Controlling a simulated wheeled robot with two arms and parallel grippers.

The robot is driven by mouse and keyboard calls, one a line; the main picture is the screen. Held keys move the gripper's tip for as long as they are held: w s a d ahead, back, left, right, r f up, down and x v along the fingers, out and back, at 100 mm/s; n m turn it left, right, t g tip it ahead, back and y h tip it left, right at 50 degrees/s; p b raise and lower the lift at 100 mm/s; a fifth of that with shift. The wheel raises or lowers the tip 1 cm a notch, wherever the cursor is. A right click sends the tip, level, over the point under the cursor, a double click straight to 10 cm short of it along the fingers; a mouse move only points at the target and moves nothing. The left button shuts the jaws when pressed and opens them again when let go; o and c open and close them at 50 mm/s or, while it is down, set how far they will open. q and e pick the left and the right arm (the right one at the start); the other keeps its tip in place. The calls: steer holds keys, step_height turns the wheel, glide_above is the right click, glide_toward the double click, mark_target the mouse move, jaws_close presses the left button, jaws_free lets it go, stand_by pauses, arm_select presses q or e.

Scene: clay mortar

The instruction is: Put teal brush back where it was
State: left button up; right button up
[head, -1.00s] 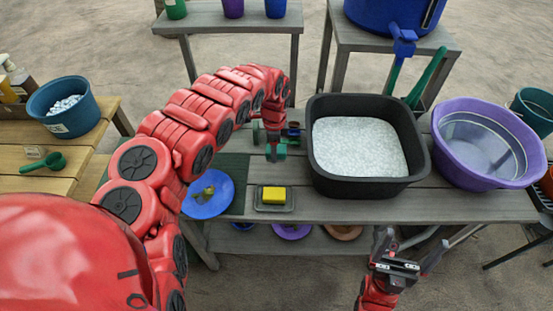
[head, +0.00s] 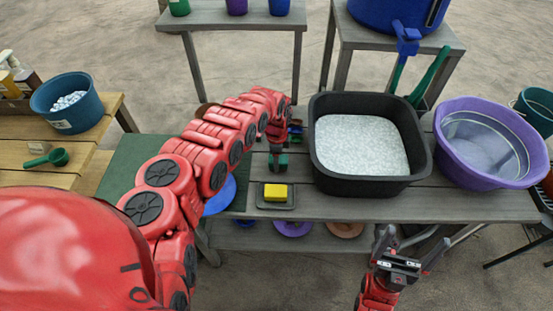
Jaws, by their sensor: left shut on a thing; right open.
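My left gripper (head: 277,147) is over the grey slatted table, just behind the yellow sponge. It is shut on the teal brush (head: 278,161), whose small teal part shows below the fingers. The rest of the brush is hidden by the gripper, and I cannot tell whether it touches the table. My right gripper (head: 402,258) is open and empty, in front of the table's front edge.
A yellow sponge (head: 275,193) lies on a small grey dish. A black basin (head: 327,182) with white contents stands right of my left gripper, with a purple tub (head: 462,172) beyond. My arm partly covers a blue plate (head: 222,198) on a green mat (head: 137,160).

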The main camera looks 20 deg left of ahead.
arm_select(q)
steer(key=o, duration=1.2)
steer(key=shift+r, duration=0.15)
step_height(320, 180, up, 12)
